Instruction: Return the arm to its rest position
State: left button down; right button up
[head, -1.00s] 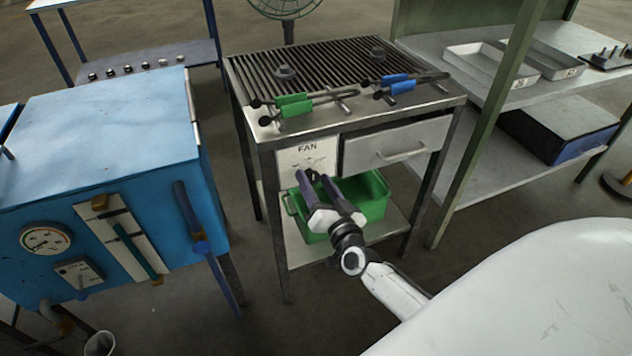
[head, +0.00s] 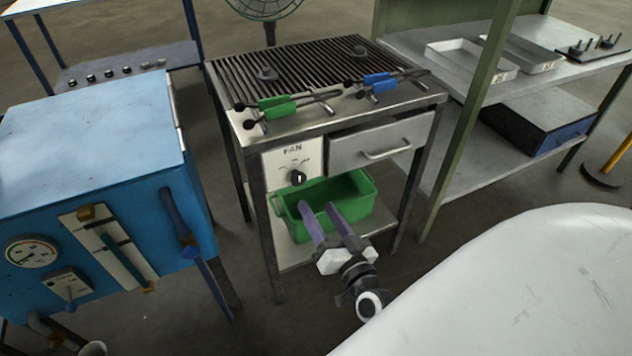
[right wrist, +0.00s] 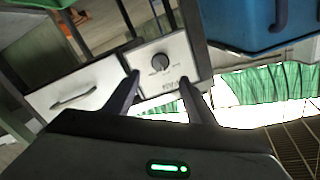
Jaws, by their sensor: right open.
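My right gripper (head: 318,212) is open and empty in the head view, in front of the green bin on the slatted table's lower shelf. In the right wrist view its two fingers (right wrist: 160,92) stand apart with nothing between them. The fan panel with its black knob (head: 297,177) is beyond the fingertips, and the knob also shows in the right wrist view (right wrist: 160,62). The gripper is apart from the knob. My left gripper is not in view.
The slatted table (head: 330,75) carries green-handled tongs (head: 278,106) and blue-handled tongs (head: 378,82). Below are a drawer (head: 382,145) and the green bin (head: 355,192). A blue furnace (head: 90,140) stands left. A green-posted shelf rack (head: 470,120) stands right. Open floor lies between furnace and table.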

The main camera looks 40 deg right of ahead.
jog(key=shift+a, duration=0.1)
dwell(0.4)
jog(key=s+a+f+n+g+y, duration=0.3)
jog(key=s+a+f+n+g, duration=0.1)
jog(key=s+a, duration=0.4)
jog(key=s+a+f+n+g+y, duration=0.4)
jog(key=s+a+f+n, duration=0.3)
jog(key=s+a, duration=0.1)
jog(key=shift+s+a+g+p, duration=0.3)
jog(key=shift+a+p, duration=0.1)
jog(key=shift+a, duration=0.2)
